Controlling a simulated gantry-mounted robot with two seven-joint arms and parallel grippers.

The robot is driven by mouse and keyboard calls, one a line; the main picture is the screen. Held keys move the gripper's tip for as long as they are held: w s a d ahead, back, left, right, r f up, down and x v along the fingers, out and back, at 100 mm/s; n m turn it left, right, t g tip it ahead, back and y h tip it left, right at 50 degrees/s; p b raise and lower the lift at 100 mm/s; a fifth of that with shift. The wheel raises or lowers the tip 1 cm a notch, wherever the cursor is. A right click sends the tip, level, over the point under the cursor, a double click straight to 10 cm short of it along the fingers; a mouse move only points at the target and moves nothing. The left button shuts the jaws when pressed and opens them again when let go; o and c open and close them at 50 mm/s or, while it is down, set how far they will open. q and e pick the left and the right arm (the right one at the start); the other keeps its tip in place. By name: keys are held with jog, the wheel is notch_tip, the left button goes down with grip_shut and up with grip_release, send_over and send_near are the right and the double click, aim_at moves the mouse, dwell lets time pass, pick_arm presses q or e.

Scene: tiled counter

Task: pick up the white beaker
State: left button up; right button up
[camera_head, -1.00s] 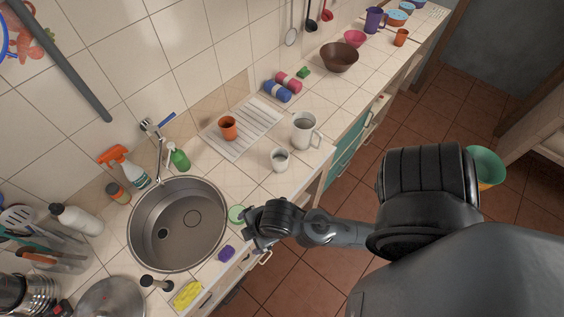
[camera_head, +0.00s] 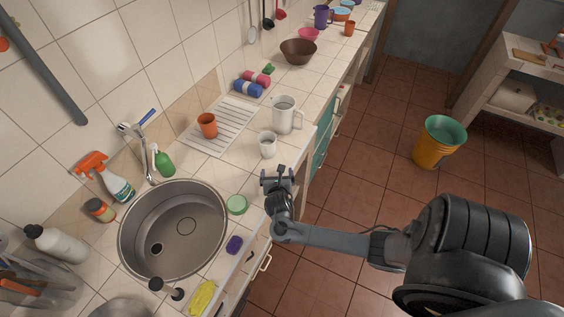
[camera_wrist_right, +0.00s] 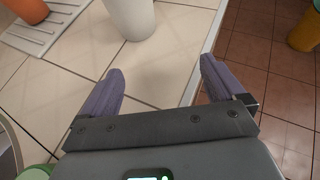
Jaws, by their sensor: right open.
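The white beaker (camera_head: 267,146), a small white cup, stands upright on the counter. It stands in front of a larger white jug with a handle (camera_head: 284,116). In the right wrist view, the lower part of a white vessel, which looks like the beaker (camera_wrist_right: 131,16), shows at the top, ahead of the fingers. My right gripper (camera_head: 277,173) is open and empty just in front of the beaker, apart from it, near the counter's front edge. In the wrist view its two fingers (camera_wrist_right: 161,66) are spread over bare tile. My left gripper is not in view.
An orange cup (camera_head: 207,125) stands on the drying rack (camera_head: 228,124) to the left of the beaker. The sink (camera_head: 175,227), a green round item (camera_head: 237,205) and a purple sponge (camera_head: 234,245) are nearer. A yellow bucket (camera_head: 438,143) is on the floor.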

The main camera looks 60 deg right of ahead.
aim_at(267, 154)
jog(key=shift+t, duration=0.4)
jog(key=w, duration=0.1)
jog(key=w+d+r+b, duration=0.1)
jog(key=w, duration=0.1)
jog(key=w+d+r, duration=0.1)
jog(key=w, duration=0.1)
jog(key=shift+d+r, duration=0.15)
jog(key=shift+r, duration=0.05)
jog(key=d, duration=0.1)
jog(key=w+d+f, duration=0.1)
jog(key=w+d+b, duration=0.1)
jog(key=shift+f+m, duration=0.25)
jog(key=shift+m, duration=0.05)
jog(key=shift+x, duration=2.9)
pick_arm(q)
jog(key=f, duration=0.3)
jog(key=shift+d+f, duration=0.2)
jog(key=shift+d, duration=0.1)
pick_arm(e)
jog(key=shift+d+r, duration=0.1)
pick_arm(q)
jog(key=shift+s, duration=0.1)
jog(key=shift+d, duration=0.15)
pick_arm(e)
jog(key=c, duration=1.1)
